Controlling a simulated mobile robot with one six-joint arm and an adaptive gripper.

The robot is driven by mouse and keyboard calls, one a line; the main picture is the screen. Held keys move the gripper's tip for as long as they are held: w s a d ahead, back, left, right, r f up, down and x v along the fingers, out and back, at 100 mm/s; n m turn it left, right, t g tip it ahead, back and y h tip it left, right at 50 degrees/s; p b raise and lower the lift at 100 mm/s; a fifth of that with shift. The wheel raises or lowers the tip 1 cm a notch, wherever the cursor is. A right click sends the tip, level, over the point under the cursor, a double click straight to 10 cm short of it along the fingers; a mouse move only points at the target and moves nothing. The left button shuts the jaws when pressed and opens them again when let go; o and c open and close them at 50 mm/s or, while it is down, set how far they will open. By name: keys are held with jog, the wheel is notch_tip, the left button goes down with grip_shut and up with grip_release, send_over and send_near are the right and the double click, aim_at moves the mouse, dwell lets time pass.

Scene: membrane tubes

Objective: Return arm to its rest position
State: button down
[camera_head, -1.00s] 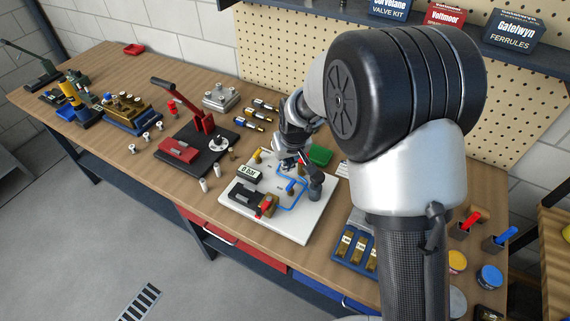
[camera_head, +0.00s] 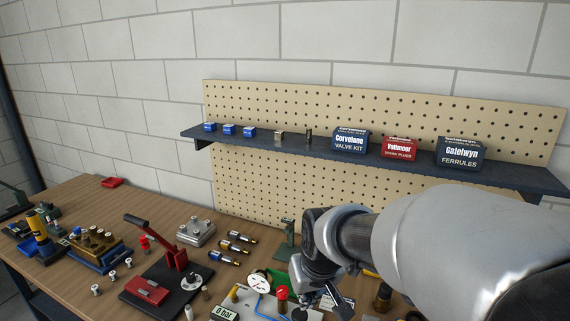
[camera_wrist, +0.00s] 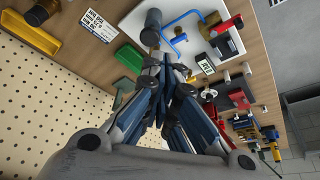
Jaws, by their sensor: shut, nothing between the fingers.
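My gripper (camera_wrist: 168,72) shows in the wrist view with its fingers together and nothing between them. In the head view my gripper (camera_head: 334,300) is at the lower middle, over the bench beside the white test board. My arm covers the lower right of the head view.
A black press with a red lever (camera_head: 150,229) stands left of the board. Several blue-and-brass cylinders (camera_head: 228,247) lie behind it. A shelf (camera_head: 300,153) on the pegboard holds boxes, including a Corvelane valve kit (camera_head: 350,141).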

jog(key=s+d+r+m, duration=0.1)
jog(key=s+d, duration=0.2)
jog(key=s, duration=0.4)
jog(key=s+d+r+m+b, duration=0.1)
jog(key=s+d, duration=0.2)
jog(key=s, duration=0.4)
jog(key=s+d+r+m+h, duration=0.1)
jog(key=s+d, duration=0.3)
jog(key=s, duration=0.4)
jog(key=shift+r+t+b, duration=0.3)
jog(key=shift+r, duration=0.15)
